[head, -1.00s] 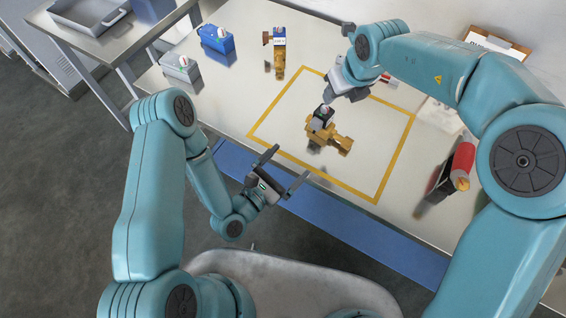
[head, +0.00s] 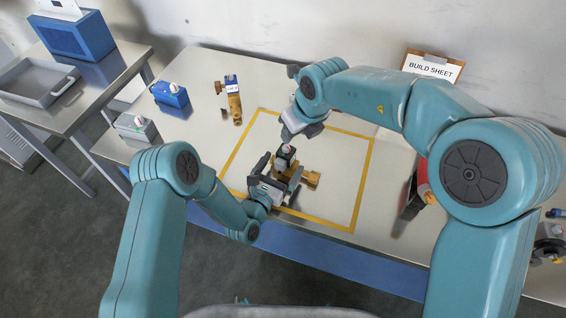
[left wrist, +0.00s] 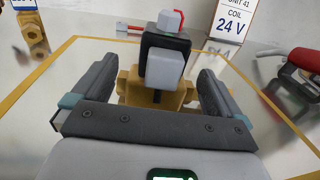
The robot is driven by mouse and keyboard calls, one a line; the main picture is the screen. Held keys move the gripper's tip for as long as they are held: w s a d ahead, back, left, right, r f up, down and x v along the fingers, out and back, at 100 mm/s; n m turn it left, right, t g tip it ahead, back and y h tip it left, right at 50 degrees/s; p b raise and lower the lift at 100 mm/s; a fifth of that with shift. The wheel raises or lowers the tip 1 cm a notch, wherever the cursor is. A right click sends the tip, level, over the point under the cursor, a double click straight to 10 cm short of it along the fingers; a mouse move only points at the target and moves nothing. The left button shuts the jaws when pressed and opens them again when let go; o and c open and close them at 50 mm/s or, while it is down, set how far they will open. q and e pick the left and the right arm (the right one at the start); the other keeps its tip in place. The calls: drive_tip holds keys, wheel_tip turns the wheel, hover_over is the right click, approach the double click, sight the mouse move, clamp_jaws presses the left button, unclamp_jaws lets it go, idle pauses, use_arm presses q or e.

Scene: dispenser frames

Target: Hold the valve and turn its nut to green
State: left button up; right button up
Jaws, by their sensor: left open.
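The valve (head: 311,179) has a brass body and a black and grey coil block (head: 285,157). It stands inside the yellow outline on the table. A small hexagonal nut with a red face (left wrist: 170,20) tops it in the left wrist view. My left gripper (head: 283,181) is open around the valve. In the left wrist view its two fingers lie either side of the brass body (left wrist: 155,94), with gaps visible. My right gripper (head: 301,128) hangs above and behind the valve, apart from it. Its fingers are too unclear to judge.
A second brass valve (head: 235,106) stands behind the outline. A blue unit (head: 170,95) and a grey unit (head: 136,128) stand at the left. A red-and-black object (head: 420,187) lies at the right. A build sheet (head: 432,67) leans at the back. Inside the outline, the right side is clear.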

use_arm(q)
drive_tip(key=shift+x, duration=0.9)
drive_tip(key=shift+s, duration=0.25)
drive_tip(key=shift+w+a+f, duration=0.1)
drive_tip(key=shift+w, duration=0.15)
drive_tip(key=c, duration=0.9)
drive_tip(key=shift+s, duration=0.15)
drive_tip(key=c, duration=0.5)
